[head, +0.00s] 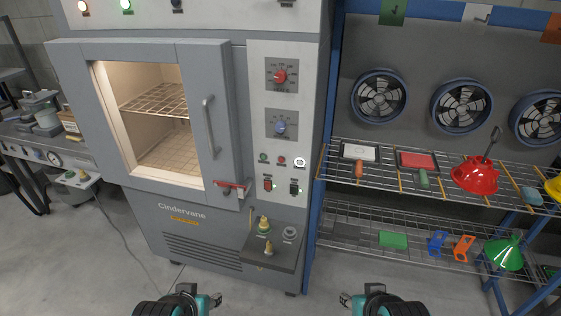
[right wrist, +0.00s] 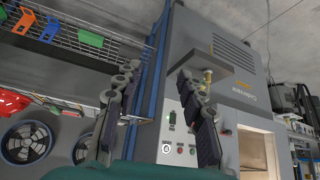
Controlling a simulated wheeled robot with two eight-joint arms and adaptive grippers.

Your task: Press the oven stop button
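The grey oven (head: 185,215) stands in front of me with its windowed door on the left and a pale control panel (head: 257,122) on the right. Below the red and blue knobs is a row of small buttons: green (head: 263,158), red (head: 282,161) and white-ringed (head: 299,162). The labels are too small to read, so which one is stop is unclear. In the right wrist view the panel is upside down, with the red button (right wrist: 180,149) visible. My right gripper (right wrist: 158,72) is open and empty, away from the panel. My left gripper (head: 214,300) is at the bottom edge, apart from the oven.
A small shelf (head: 285,252) with brass fittings juts out below the panel. The floor between me and the oven is clear.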

